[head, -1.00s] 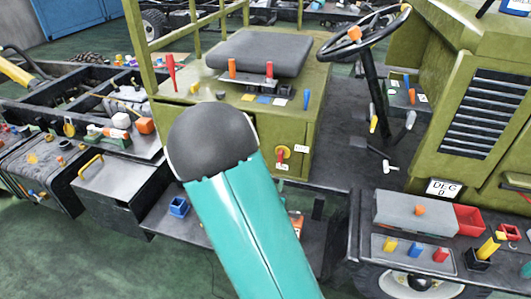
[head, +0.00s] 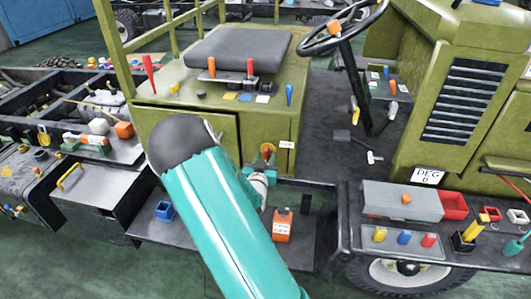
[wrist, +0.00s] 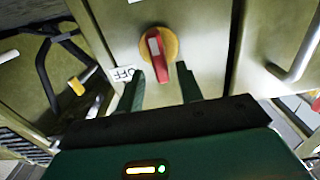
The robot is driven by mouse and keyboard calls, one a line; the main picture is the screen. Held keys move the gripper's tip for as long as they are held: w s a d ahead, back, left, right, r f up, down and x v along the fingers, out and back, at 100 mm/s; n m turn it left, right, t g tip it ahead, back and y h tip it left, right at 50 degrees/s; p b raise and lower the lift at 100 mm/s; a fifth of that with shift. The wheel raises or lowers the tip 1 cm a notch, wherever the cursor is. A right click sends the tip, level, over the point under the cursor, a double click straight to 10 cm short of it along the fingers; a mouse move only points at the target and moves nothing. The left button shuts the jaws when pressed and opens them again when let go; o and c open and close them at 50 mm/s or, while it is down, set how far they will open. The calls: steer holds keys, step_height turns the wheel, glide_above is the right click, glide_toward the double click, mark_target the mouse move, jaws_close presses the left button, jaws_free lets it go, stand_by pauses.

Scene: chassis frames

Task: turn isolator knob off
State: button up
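The isolator knob is a red handle (wrist: 160,50) on a round yellow plate, fixed to the olive seat-box panel (wrist: 205,30). In the wrist view the handle slants slightly, its white-marked end up and left. A white label (wrist: 123,75) reading OFF, seen upside down, lies at its lower left, partly behind a finger. My gripper (wrist: 161,80) is open, its two dark green fingers spread with the knob's lower end ahead of the gap. I cannot tell whether they touch it. In the head view the knob (head: 267,149) is small and partly covered by my wrist.
A step below holds an orange box (head: 282,228) and a blue bin (head: 165,210). The seat (head: 238,52) and several coloured levers are above. A grey box and red bin (head: 453,206) stand at right. A bar handle (wrist: 300,50) is right in the wrist view.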

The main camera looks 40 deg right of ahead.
mark_target(265, 154)
steer(key=x, duration=0.3)
steer(key=shift+w, duration=0.15)
jaws_close()
